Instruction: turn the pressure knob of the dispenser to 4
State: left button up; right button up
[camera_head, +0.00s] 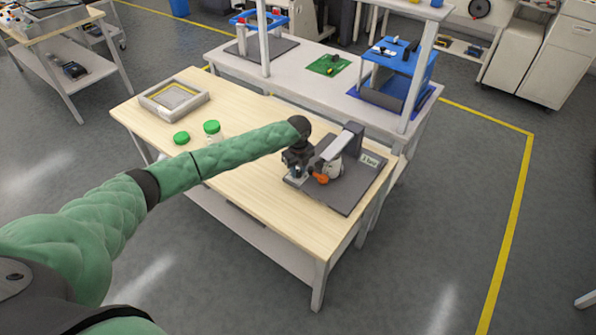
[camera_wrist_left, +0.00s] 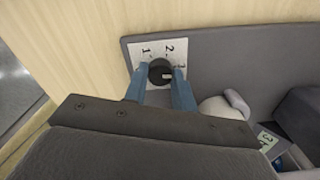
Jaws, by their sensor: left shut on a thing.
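The dispenser (camera_head: 352,140) stands on a dark grey base plate on the wooden table, with a light arm over a white vessel (camera_head: 333,167). Its black pressure knob (camera_wrist_left: 158,71) sits on a white dial plate (camera_wrist_left: 146,50) with the numbers 1, 2 and 3 visible; a 4 is hidden or out of sight. The knob's white mark points to the right in the wrist view, near the 3. My left gripper (camera_head: 293,179) is over the dial, its two fingers shut on the knob's sides. A small display (camera_head: 369,161) seems to show a 3. My right gripper is not in view.
An orange part (camera_head: 321,178) is close to my left gripper, beside the vessel. A white bench (camera_head: 310,62) with blue fixtures adjoins behind. The table's front part is clear.

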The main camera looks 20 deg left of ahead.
pick_arm(q)
jog(key=m, duration=0.2)
jog(key=shift+m+b, duration=0.4)
jog(key=shift+w+m, duration=0.1)
jog(key=shift+m, duration=0.8)
jog(key=m+b, duration=0.1)
jog(key=m, duration=0.2)
jog(key=shift+m+b, duration=0.3)
jog(key=shift+r+m+b, duration=0.1)
jog(key=shift+m+b, duration=0.3)
jog(key=shift+m, duration=1.2)
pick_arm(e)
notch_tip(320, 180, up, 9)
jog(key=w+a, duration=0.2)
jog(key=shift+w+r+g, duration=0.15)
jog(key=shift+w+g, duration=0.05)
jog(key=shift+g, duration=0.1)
pick_arm(q)
jog(key=o, duration=1)
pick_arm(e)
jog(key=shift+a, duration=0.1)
